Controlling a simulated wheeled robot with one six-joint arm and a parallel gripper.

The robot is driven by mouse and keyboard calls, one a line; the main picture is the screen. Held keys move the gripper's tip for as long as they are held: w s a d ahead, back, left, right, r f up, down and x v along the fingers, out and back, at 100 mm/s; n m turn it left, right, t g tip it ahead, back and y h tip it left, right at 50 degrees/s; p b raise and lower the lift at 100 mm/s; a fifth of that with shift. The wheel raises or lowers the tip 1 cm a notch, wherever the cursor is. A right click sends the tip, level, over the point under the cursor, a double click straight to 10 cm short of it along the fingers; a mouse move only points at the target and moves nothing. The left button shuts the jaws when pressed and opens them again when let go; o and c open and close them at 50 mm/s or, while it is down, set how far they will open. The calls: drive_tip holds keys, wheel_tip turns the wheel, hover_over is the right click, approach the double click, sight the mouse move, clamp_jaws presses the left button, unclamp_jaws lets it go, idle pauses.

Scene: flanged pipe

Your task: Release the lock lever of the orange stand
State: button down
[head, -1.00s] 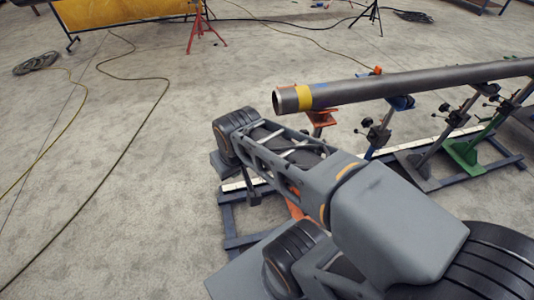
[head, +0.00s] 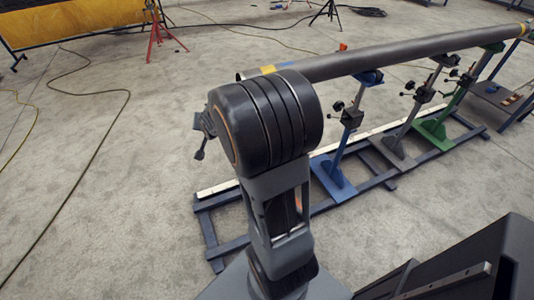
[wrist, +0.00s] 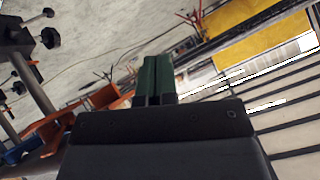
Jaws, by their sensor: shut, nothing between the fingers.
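In the wrist view my gripper (wrist: 158,80) has its green fingers together, shut and empty. An orange part (wrist: 100,98), apparently of the orange stand, shows left of the fingers, apart from them in the picture. No lock lever on it can be made out. In the head view my arm covers nearly all of the orange stand and hides my gripper; only a thin orange sliver (head: 298,200) shows through the arm link. A small black knob or lever (head: 199,154) sticks out left of my arm; I cannot tell what it belongs to.
A long grey pipe (head: 400,52) runs to the back right over blue (head: 335,180), grey (head: 397,147) and green (head: 434,128) stands on a dark floor frame (head: 375,172). Black knobs (wrist: 50,38) show at upper left in the wrist view.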

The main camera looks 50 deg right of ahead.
drive_tip(key=w+d+f+m+t+h+b, duration=0.25)
drive_tip(key=d+f+m+b, duration=0.2)
drive_tip(key=d+f, duration=0.55)
drive_tip(key=w+d+f+m+t+h+b, duration=0.1)
drive_tip(key=d+f+m+t+h+b, duration=0.25)
drive_tip(key=d+f, duration=0.65)
drive_tip(key=s+d+f+m+t+h+b, duration=0.1)
drive_tip(key=s+f+m+b, duration=0.3)
drive_tip(key=f, duration=0.5)
drive_tip(key=s+d+f+m+t+h+b, duration=0.1)
drive_tip(key=s+d+f+m+t+b, duration=0.1)
drive_tip(key=s+f, duration=0.6)
wheel_tip(320, 180, down, 2)
drive_tip(key=shift+d+f+m+h+b, duration=0.2)
drive_tip(key=shift+d+m+h+b, duration=0.3)
drive_tip(key=shift+m+b, duration=0.6)
drive_tip(key=shift+d, duration=0.1)
drive_tip(key=b+x, duration=0.3)
drive_tip(key=x, duration=1.1)
drive_tip(key=shift+r+b, duration=0.1)
drive_tip(key=shift+b, duration=0.3)
